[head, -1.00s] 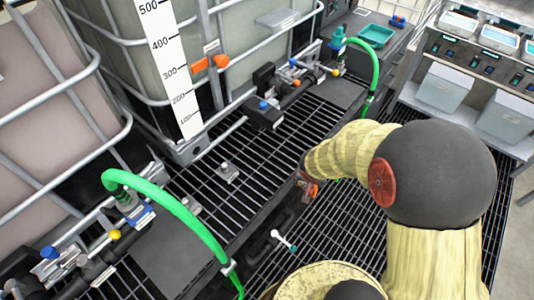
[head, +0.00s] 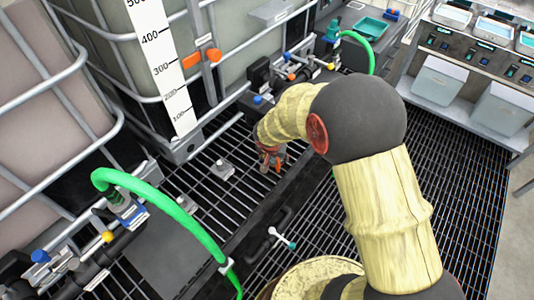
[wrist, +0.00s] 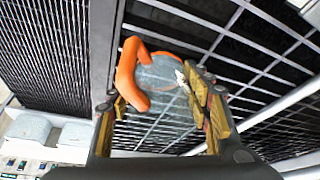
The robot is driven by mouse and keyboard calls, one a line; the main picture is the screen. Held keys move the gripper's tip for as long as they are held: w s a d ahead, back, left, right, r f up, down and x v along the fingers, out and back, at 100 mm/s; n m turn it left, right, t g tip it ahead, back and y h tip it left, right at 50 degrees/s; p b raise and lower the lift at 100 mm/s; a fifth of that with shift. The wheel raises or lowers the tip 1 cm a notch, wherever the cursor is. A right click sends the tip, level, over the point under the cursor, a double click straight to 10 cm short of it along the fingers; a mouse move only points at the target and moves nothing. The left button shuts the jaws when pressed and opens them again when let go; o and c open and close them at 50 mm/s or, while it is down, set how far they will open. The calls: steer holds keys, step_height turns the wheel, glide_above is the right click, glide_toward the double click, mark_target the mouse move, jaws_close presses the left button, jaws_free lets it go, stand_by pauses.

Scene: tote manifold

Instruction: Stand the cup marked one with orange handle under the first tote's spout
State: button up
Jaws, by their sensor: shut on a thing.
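My gripper (head: 270,158) is low over the slatted grating in front of the middle tote. In the wrist view the fingers (wrist: 160,105) are shut on a grey, see-through cup (wrist: 160,78) with a thick orange handle (wrist: 129,74). The cup is between the yellow-brown fingers, with the grating behind it; its mark cannot be read. In the head view the cup is mostly hidden by my arm. A black valve with a blue cap (head: 258,99) is on the middle tote, behind my gripper. Which tote is the first cannot be told.
A green hose (head: 165,208) arches at the left front, and another green hose (head: 358,47) stands at the back. A small metal block (head: 223,168) sits on the grating left of my gripper. A bench with grey bins (head: 440,82) is at the right.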

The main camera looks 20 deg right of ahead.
steer(key=w+a, duration=0.2)
steer(key=w, duration=0.1)
steer(key=shift+w+a+f+b, duration=0.15)
steer(key=shift+a+b, duration=0.05)
steer(key=shift+b, duration=0.1)
steer(key=shift+d+f, duration=0.1)
steer(key=shift+f, duration=0.05)
steer(key=shift+f+b, duration=0.15)
steer(key=shift+b, duration=0.2)
steer(key=o, duration=1.1)
